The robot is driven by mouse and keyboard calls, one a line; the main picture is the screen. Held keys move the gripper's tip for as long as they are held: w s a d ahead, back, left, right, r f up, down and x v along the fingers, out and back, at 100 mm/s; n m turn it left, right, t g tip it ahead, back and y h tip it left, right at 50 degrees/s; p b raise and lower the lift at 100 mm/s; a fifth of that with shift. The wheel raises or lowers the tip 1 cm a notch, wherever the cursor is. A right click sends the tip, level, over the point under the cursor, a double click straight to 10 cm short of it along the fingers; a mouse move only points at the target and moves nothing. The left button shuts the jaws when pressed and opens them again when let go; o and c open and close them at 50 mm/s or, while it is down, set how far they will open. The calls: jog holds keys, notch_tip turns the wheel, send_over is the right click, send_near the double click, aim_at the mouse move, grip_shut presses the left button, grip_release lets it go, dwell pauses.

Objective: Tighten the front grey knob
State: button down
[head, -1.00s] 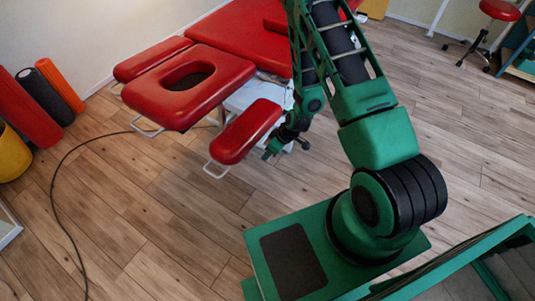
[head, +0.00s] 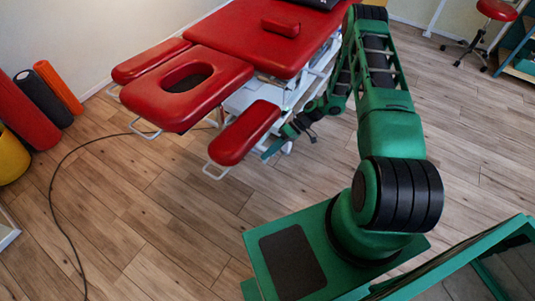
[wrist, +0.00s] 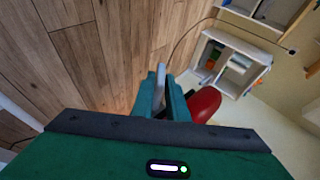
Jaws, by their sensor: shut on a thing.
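The red treatment table (head: 280,45) has a face-hole headrest (head: 185,92) and a red armrest pad (head: 245,132) at its near corner. My gripper (head: 270,150) is low beside the right side of that pad, small in the head view. In the wrist view, the fingers of my gripper (wrist: 165,98) are closed around a slim light-grey piece (wrist: 160,75), which looks like the front grey knob. Most of it is hidden between the fingers. The red pad shows just right of the fingers in the wrist view (wrist: 203,104).
A black cable (head: 55,195) runs over the wooden floor at the left. A red stool (head: 492,15) is far right.

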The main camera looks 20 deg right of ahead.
jog(key=y, duration=0.2)
jog(key=f+m+g+y, duration=0.1)
jog(key=shift+w+d+g+y, duration=0.15)
jog(key=shift+d+g+y, duration=0.15)
jog(key=shift+d+y, duration=0.1)
jog(key=shift+f+m+g+y, duration=0.25)
jog(key=shift+m+y, duration=0.2)
jog(key=shift+y, duration=0.4)
jog(key=shift+f+m+g+y, duration=0.2)
jog(key=shift+m+y, duration=0.25)
jog(key=shift+y, duration=0.7)
jog(key=c, duration=1.8)
grip_release()
jog(key=shift+o, duration=0.2)
jog(key=shift+a, duration=0.1)
jog(key=shift+r, duration=0.1)
jog(key=v, duration=1.1)
